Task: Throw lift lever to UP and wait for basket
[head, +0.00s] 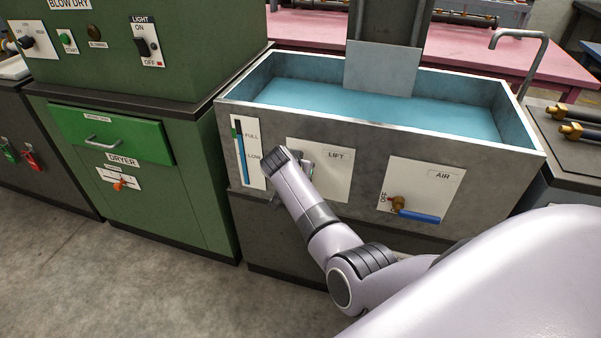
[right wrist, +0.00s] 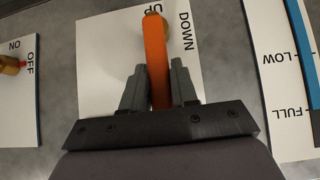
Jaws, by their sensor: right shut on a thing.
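The lift panel (head: 335,185) is a white plate marked LIFT on the front of the grey tank. Its orange lever (right wrist: 154,45) shows in the right wrist view, beside the labels UP and DOWN, with a brass pivot partly behind it. My right gripper (right wrist: 158,70) has its fingers on either side of the lever and is shut on it. In the head view my right wrist hides the lever and most of the fingers. No basket can be made out; a grey plate (head: 381,68) stands upright at the tank's back edge. My left gripper is out of view.
The tank (head: 240,92) holds blue liquid. An AIR panel (head: 425,180) with a blue-handled valve is to the right, a FULL/LOW gauge (head: 250,160) to the left. A green dryer cabinet (head: 150,190) stands left; clear floor lies in front.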

